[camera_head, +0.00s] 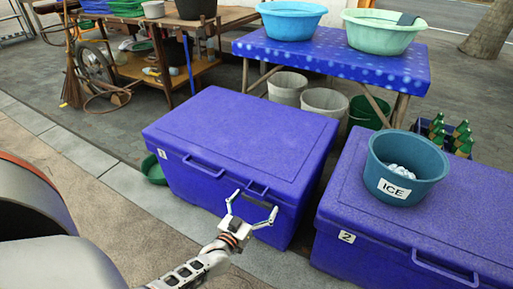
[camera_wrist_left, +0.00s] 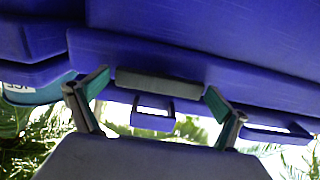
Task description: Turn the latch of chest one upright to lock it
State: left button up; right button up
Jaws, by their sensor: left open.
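Chest one (camera_head: 235,125) is a blue chest marked 1 with its lid down. Its front has a carry handle (camera_head: 205,165) and, right of that, a small blue loop (camera_head: 257,188). In the left wrist view a grey bar (camera_wrist_left: 158,86), apparently the latch, lies crosswise against the chest beside the blue loop (camera_wrist_left: 153,113). My left gripper (camera_head: 254,203) is open at the chest's front. In the wrist view its fingers (camera_wrist_left: 158,84) stand one at each end of the bar, with gaps; contact cannot be told. My right gripper is not in view.
Chest two (camera_head: 345,237) stands close at the right, bearing a teal ICE bucket (camera_head: 405,167). A blue table (camera_head: 335,60) with basins stands behind. A green bowl (camera_head: 152,170) lies left of chest one. The pavement in front is clear.

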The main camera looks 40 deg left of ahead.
pick_arm(q)
jog(key=shift+c, duration=0.4)
jog(key=c, duration=1)
jog(key=shift+o, duration=0.2)
